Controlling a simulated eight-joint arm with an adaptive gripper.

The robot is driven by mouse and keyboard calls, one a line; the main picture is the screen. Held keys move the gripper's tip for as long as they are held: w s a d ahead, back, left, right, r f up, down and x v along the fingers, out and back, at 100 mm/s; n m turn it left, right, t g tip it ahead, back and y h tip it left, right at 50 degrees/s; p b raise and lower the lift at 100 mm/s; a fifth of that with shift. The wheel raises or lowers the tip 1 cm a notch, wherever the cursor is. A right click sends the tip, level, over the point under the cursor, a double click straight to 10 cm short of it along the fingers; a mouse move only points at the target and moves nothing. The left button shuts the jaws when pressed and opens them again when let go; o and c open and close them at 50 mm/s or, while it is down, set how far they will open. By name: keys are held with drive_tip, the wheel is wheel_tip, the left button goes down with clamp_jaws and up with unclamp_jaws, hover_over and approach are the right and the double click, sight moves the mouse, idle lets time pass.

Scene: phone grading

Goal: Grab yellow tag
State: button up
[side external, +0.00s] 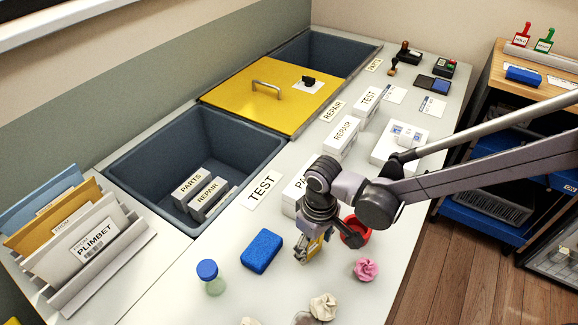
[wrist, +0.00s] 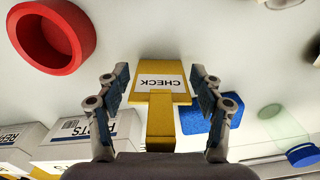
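The yellow tag (wrist: 160,82) bears a white label reading CHECK. In the wrist view it lies between my two fingers, its narrow handle pointing toward the palm. My gripper (wrist: 160,88) is open around it, with a gap showing on each side. In the side view my gripper (side external: 312,250) is low over the table's front part, between the blue sponge (side external: 262,250) and the red ring-shaped dish (side external: 357,229). A bit of yellow shows at the fingers there; the rest of the tag is hidden.
Crumpled pink paper (side external: 366,269) and cream paper (side external: 323,306) lie nearby. White boxes (side external: 340,137) line the middle. Blue-grey bins (side external: 150,163) and a yellow lid (side external: 262,97) are behind.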

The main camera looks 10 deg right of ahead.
drive_tip(key=c, duration=0.4)
drive_tip(key=shift+r, duration=0.1)
